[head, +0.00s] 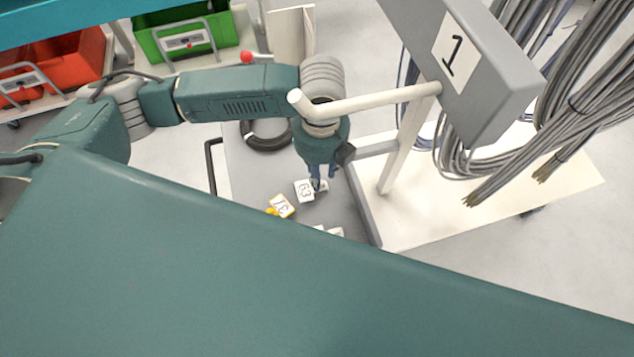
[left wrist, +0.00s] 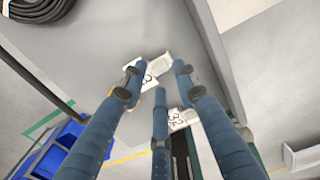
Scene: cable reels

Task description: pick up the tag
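Several small tags lie on the grey surface below my left gripper (head: 318,180). A white tag numbered 63 (head: 304,190) lies just beside the fingertips in the head view. A yellow-edged tag (head: 283,206) lies to its left. More white tags (head: 332,231) show at the front, partly cut off by my own body. In the left wrist view, my left gripper (left wrist: 160,76) has its three fingers apart around a white tag (left wrist: 151,74), whose number is partly hidden by a finger. Another numbered white tag (left wrist: 179,118) sits between two fingers. No tag is visibly gripped. My right gripper is out of view.
A white stand with a grey sign marked 1 (head: 465,62) and a pale post rises close to my left gripper. Grey cable bundles (head: 575,100) hang at the right. A black coil (head: 266,135) lies behind the tags. Green (head: 186,32) and red (head: 65,65) bins stand at the back left.

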